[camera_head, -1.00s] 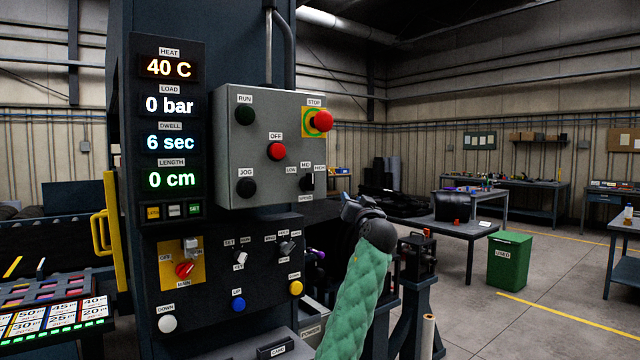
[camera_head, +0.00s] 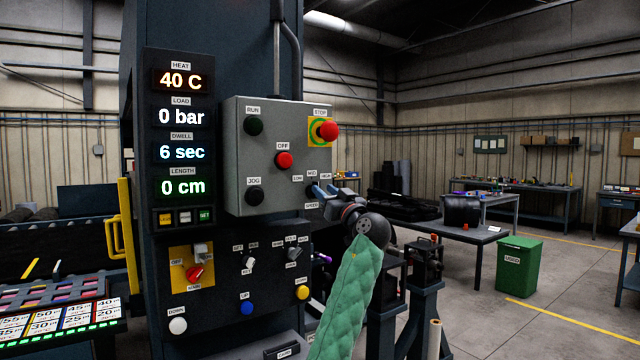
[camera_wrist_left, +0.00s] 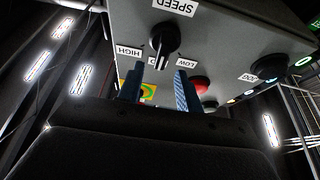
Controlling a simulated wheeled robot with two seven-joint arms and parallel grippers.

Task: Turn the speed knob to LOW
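The speed knob (camera_wrist_left: 165,40) is a black knob on the underside-seen grey control box, upside down in the left wrist view. Its bar lies toward the MID label, which it partly covers; the HIGH and LOW labels are on either side. In the head view the knob (camera_head: 312,188) is at the box's lower right, partly hidden by my left gripper (camera_head: 325,190). My left gripper (camera_wrist_left: 158,80) is open, its two blue fingers apart. The knob shows beyond the fingertips, between their lines; contact cannot be told. My right gripper is not in view.
The grey box (camera_head: 275,185) also carries the RUN button (camera_head: 254,126), JOG button (camera_head: 255,196), red OFF button (camera_head: 284,160) and red STOP button (camera_head: 327,131). A lower panel (camera_head: 225,270) holds more switches and buttons. Open floor lies to the right, with a green bin (camera_head: 519,265).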

